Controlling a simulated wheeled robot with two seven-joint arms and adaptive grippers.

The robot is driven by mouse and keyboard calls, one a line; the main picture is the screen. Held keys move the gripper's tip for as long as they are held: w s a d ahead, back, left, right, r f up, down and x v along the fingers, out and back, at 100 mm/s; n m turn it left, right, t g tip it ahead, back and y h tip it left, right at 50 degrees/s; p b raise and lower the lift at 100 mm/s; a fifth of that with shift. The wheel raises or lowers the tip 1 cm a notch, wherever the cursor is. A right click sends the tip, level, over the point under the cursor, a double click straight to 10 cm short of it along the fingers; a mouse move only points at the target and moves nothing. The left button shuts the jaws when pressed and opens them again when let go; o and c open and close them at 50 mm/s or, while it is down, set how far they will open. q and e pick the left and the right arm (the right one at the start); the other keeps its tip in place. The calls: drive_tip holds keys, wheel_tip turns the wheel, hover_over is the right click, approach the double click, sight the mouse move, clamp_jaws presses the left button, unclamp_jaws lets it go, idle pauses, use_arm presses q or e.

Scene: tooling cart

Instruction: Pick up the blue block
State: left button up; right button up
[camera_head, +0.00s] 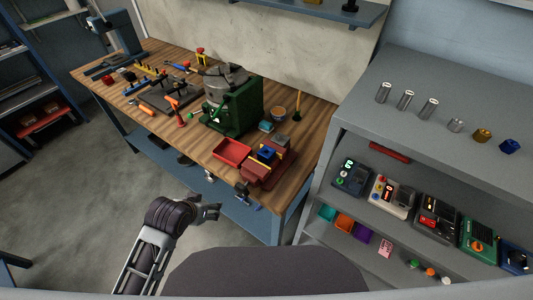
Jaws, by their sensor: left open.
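Two blue pieces could be the blue block, and I cannot tell which one is meant. A small blue block-like piece (266,153) is at the right end of the wooden workbench (303,148), beside a red vise-like tool (258,168). A darker blue faceted piece (510,146) stands on the grey cart's top (450,105) at the far right. My left gripper (213,211) is open and empty, low in front of the bench and apart from both pieces. My right gripper is out of view.
A red tray (232,151) and a green machine (236,108) stand on the bench near the vise-like tool. Several metal cylinders and a brass piece (482,135) stand on the cart top. Boxed instruments (435,218) fill the shelf below. The floor (100,200) at left is clear.

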use_arm(q)
drive_tip(key=w+d+r+m+t+h, duration=0.1)
drive_tip(key=w+d+r, duration=0.1)
drive_tip(key=d+r, duration=0.1)
drive_tip(key=w+d+r+m+t+h, duration=0.1)
drive_tip(key=w+d+r+t+h, duration=0.1)
drive_tip(key=d+r, duration=0.1)
drive_tip(key=w+d+r+m+t+h, duration=0.1)
drive_tip(key=w+d+r+h, duration=0.1)
drive_tip(key=w+d+r, duration=0.1)
drive_tip(key=shift+d+r+t, duration=0.3)
drive_tip(key=shift+d+r, duration=0.15)
drive_tip(key=shift+d, duration=0.1)
drive_tip(key=shift+d+r+m+h, duration=0.45)
drive_tip(key=shift+d+m+h, duration=0.15)
drive_tip(key=shift+d+h, duration=0.2)
drive_tip(key=shift+s+d+r+h, duration=0.1)
drive_tip(key=shift+d+h, duration=0.1)
drive_tip(key=shift+h, duration=0.1)
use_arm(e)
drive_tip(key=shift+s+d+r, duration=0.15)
